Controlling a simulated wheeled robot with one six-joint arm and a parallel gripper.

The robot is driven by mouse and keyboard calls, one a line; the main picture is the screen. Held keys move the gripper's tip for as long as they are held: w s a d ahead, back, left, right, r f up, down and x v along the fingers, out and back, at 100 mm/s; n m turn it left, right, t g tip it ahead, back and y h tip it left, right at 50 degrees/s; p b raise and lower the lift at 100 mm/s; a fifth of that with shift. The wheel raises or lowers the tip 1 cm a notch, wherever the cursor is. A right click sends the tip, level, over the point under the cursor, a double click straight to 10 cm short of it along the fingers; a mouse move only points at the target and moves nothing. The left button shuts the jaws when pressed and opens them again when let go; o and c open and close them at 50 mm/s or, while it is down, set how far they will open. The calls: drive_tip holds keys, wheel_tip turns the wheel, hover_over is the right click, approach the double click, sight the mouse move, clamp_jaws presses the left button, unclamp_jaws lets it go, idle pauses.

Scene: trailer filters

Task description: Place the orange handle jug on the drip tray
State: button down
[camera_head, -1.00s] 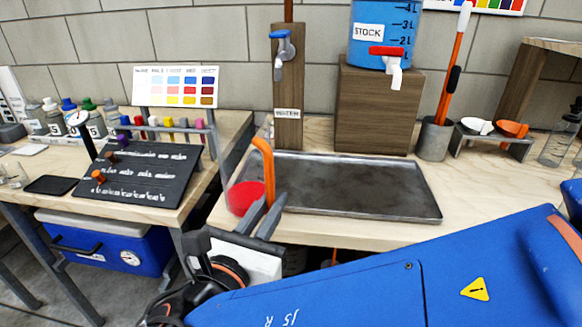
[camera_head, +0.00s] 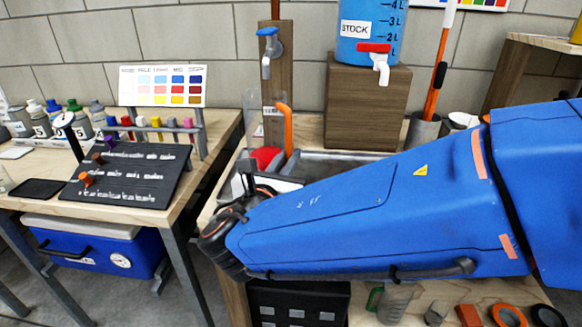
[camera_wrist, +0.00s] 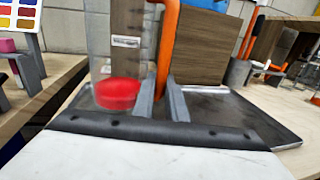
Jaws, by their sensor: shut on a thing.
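The clear jug has an orange handle (camera_head: 286,130) and red contents (camera_head: 264,157) at its bottom. It also shows in the wrist view, with its see-through wall (camera_wrist: 100,40) at left and the orange handle (camera_wrist: 168,45) upright. My gripper (camera_wrist: 166,100) is shut on the handle, with a finger on each side. The metal drip tray (camera_wrist: 240,112) lies on the bench behind and to the right of the jug. The jug appears upright near the tray's left end. I cannot tell whether its base touches the tray. My arm hides much of the tray in the head view.
A blue tap (camera_head: 269,45) on a wooden post stands behind the jug. A STOCK tank (camera_head: 368,30) with a red-handled tap sits on a wooden block (camera_head: 362,105) at the back. A side table with a black board (camera_head: 125,175) is at left.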

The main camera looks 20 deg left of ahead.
drive_tip(key=shift+w, duration=0.95)
drive_tip(key=shift+s+f, duration=0.1)
drive_tip(key=shift+f, duration=1.6)
drive_tip(key=shift+f, duration=0.2)
drive_tip(key=c, duration=1.8)
unclamp_jaws()
drive_tip(key=shift+o, duration=0.2)
drive_tip(key=shift+r, duration=0.1)
drive_tip(key=shift+s+r, duration=0.1)
drive_tip(key=shift+s, duration=0.05)
drive_tip(key=s, duration=1.1)
drive_tip(key=shift+s+d, duration=0.2)
drive_tip(key=shift+s, duration=0.15)
